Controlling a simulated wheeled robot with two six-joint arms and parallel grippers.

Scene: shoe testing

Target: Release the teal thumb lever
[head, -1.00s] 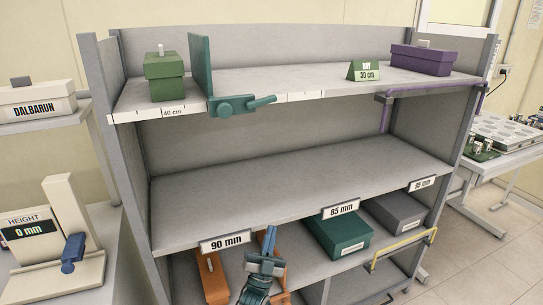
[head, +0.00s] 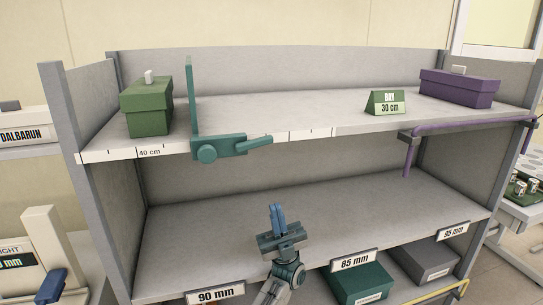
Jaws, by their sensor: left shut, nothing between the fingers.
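The teal thumb lever (head: 232,147) sits on the front edge of the top shelf, at the foot of an upright teal divider plate (head: 191,95). Its arm points right along the edge from a round pivot. My left gripper (head: 277,207) is in front of the middle shelf, below and right of the lever. Its blue fingers point up and are together, with nothing between them. It is apart from the lever. My right gripper is not in view.
A green box (head: 147,106) stands left of the divider. A green "BAY 30 cm" sign (head: 386,103) and a purple box (head: 459,88) stand to the right. A purple bar (head: 470,124) runs along the right front edge. The middle shelf (head: 350,210) is bare.

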